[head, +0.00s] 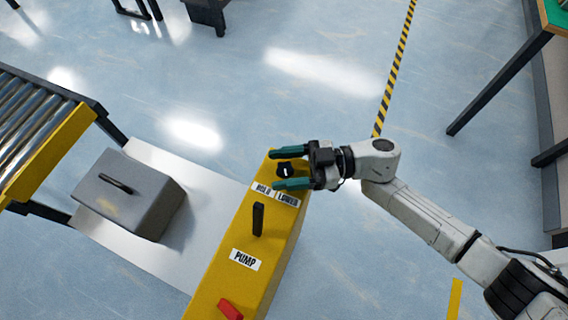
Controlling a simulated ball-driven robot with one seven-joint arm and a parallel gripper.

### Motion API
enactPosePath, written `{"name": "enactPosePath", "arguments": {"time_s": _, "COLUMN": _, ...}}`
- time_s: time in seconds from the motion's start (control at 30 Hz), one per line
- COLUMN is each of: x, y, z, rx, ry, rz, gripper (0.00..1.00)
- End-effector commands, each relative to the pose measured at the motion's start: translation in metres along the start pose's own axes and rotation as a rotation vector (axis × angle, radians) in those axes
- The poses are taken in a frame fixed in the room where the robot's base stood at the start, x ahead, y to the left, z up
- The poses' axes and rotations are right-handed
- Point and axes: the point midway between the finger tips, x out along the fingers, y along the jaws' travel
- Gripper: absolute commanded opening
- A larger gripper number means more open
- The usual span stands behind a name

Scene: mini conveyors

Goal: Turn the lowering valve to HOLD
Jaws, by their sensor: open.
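The lowering valve is a black knob (286,170) with a white pointer mark. It sits at the far end of the yellow control box (216,284), in the head view. A label reading HOLD and LOWER (276,194) lies just in front of the knob, HOLD on the left and LOWER on the right. My gripper (274,169) reaches in from the right and is open. Its two green fingers lie on the far and near sides of the knob. I cannot tell whether they touch it. The exact setting of the pointer is too small to read.
A black lever (258,219) stands up near the PUMP label (245,260), and a red handle (230,310) is at the near end. A grey box with a handle (130,195) rests on the white platform (205,190). A roller conveyor (62,145) is at left.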

Motion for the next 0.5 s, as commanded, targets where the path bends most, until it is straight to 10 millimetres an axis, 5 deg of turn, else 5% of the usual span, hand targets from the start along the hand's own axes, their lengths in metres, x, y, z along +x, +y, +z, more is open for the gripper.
{"name": "enactPosePath", "arguments": {"time_s": 0.23, "x": 0.0009, "y": 0.0001, "z": 0.0002, "rx": 0.0, "ry": 0.0, "rz": 0.0, "gripper": 0.64}}
{"name": "enactPosePath", "arguments": {"time_s": 0.5, "x": 0.0007, "y": 0.0, "z": 0.0001, "rx": 0.0, "ry": 0.0, "rz": 0.0, "gripper": 0.39}}
